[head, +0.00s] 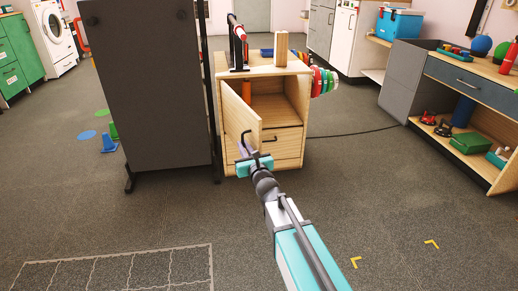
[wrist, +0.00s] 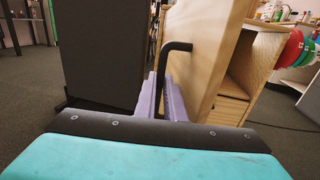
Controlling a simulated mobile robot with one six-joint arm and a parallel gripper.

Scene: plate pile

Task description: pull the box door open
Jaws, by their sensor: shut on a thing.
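The wooden box (head: 290,146) is a small cabinet standing on the floor just behind my arm. Its door (head: 238,118) is hinged at the left and stands well open, so the compartment shows, with an orange thing (head: 246,92) inside. In the wrist view the door (wrist: 208,55) is a tall pale wooden panel with a black bent handle (wrist: 163,70). My gripper (head: 256,157) is at the door's free edge. In the wrist view its purple fingers (wrist: 163,98) are shut on the handle.
A dark grey panel on feet (head: 150,85) stands close to the left of the box and the open door. A drawer (head: 290,146) is below the compartment. A workbench (head: 455,100) is at the right. The floor in front is clear.

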